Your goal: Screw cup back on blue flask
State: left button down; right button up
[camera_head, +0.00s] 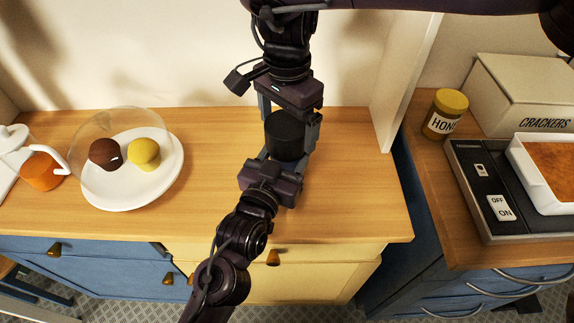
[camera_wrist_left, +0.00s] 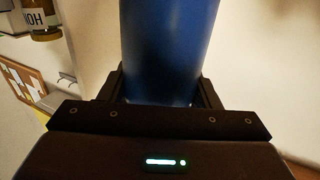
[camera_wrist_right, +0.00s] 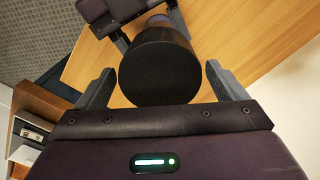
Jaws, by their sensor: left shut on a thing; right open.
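The black cup (camera_head: 285,136) stands in the middle of the head view, above the counter. Its round flat top (camera_wrist_right: 160,72) faces the right wrist camera. My right gripper (camera_head: 288,126) is open, with one finger on each side of the cup. In the right wrist view, gaps show between the fingers and the cup. The blue flask (camera_wrist_left: 168,50) fills the middle of the left wrist view. My left gripper (camera_head: 281,158) is shut on it, below the cup. The flask is mostly hidden in the head view. I cannot tell how the cup sits on it.
A white plate (camera_head: 125,198) with a brown and a yellow cupcake and a clear dome stands left on the wooden counter (camera_head: 215,150). A honey jar (camera_head: 446,114), cracker box (camera_head: 520,90) and dark switch panel (camera_head: 475,200) are on the right counter. A partition (camera_head: 405,80) stands between.

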jog(key=shift+f, duration=1.1)
